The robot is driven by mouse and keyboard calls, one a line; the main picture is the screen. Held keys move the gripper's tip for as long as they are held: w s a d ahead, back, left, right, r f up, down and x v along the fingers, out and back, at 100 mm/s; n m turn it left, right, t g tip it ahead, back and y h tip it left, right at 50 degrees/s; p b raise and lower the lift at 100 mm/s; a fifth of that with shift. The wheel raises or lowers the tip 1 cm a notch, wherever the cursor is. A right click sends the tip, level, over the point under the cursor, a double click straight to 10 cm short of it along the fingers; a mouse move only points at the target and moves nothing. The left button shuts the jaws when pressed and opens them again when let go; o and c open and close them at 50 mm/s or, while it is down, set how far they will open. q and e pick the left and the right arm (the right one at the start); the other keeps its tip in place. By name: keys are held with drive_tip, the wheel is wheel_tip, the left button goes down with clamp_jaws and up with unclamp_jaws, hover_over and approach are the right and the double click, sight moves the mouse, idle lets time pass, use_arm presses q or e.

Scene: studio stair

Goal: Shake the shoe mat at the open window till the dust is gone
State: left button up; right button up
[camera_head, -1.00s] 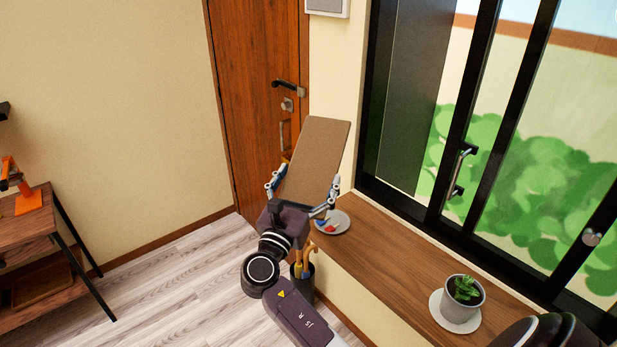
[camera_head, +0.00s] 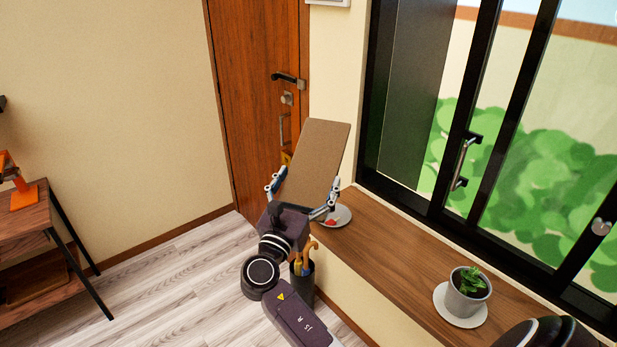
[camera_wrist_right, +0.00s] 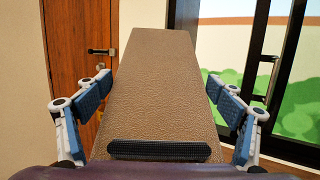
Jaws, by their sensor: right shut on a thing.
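The shoe mat (camera_head: 318,160) is a flat brown textured slab, tilted upward in front of the door and wall in the head view. My right gripper (camera_head: 305,190) is shut on its lower part, with a finger at each side edge. In the right wrist view the mat (camera_wrist_right: 160,75) fills the middle, between the blue-padded fingers. No dust can be made out on it. The black-framed window (camera_head: 455,205) is to the right, apart from the mat. It has an upright handle (camera_head: 461,163); I cannot tell how far it is open. My left gripper is not in view.
A wooden sill (camera_head: 385,245) runs below the window with a small dish (camera_head: 342,218) and a potted plant (camera_head: 466,298). An umbrella stand (camera_head: 302,283) is on the floor beside my right arm. A wooden door (camera_head: 250,90) is behind. A shelf (camera_head: 25,218) stands at left.

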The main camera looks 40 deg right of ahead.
use_arm(q)
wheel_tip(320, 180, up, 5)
drive_tip(key=p, duration=0.4)
use_arm(e)
wheel_tip(320, 180, up, 6)
drive_tip(key=shift+r, duration=0.1)
wheel_tip(320, 180, up, 2)
drive_tip(key=shift+r, duration=0.3)
wheel_tip(320, 180, down, 10)
drive_tip(key=b, duration=0.6)
drive_tip(key=shift+b, duration=0.35)
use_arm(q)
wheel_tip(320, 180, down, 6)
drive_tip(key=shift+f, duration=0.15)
use_arm(e)
drive_tip(key=shift+r, duration=0.1)
